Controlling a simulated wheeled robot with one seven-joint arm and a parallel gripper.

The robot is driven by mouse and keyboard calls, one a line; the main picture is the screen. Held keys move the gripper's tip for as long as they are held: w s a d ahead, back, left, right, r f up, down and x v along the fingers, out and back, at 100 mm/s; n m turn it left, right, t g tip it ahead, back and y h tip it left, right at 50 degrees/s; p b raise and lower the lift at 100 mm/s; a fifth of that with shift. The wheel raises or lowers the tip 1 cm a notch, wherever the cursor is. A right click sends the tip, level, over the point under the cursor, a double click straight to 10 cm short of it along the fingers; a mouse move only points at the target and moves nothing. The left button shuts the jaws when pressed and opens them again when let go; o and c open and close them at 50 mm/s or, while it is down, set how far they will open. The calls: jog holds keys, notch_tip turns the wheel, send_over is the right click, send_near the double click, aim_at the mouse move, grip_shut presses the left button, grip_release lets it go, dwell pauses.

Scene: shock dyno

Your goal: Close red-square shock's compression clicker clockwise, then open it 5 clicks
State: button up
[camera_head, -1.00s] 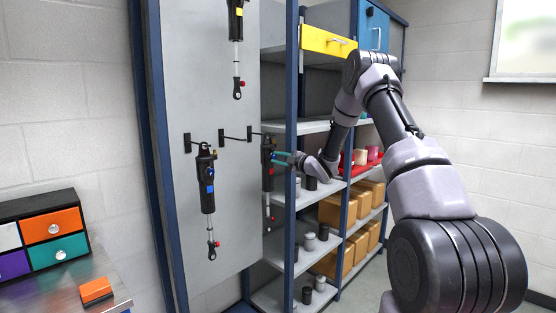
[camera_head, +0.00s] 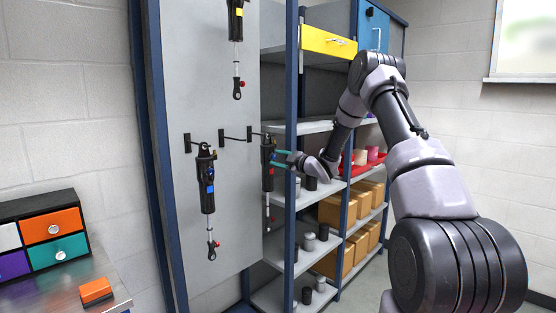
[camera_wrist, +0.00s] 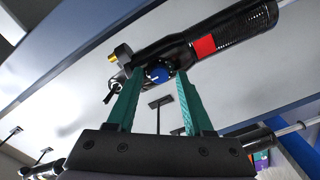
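The red-square shock (camera_wrist: 233,33) is a black cylinder with a red square (camera_wrist: 205,45), hung at the panel's right edge. In the head view the same shock (camera_head: 268,174) is partly behind my gripper. A blue knob (camera_wrist: 158,73) with a white mark sits at its end in the wrist view. My gripper (camera_wrist: 159,75) has teal fingers, open, with one fingertip on each side of the blue knob. Small gaps seem to show between the fingers and the knob. In the head view my gripper (camera_head: 281,159) reaches the shock from the right.
A blue-marked shock (camera_head: 207,185) and a yellow-marked shock (camera_head: 236,20) hang on the grey panel (camera_head: 235,210). A blue post (camera_head: 291,90) and shelves (camera_head: 300,128) with boxes stand close to my gripper. A drawer unit (camera_head: 40,234) stands at left.

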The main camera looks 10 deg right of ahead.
dwell(0.3)
jog(key=v, duration=1)
jog(key=shift+s+d, duration=0.2)
jog(key=shift+s, duration=0.1)
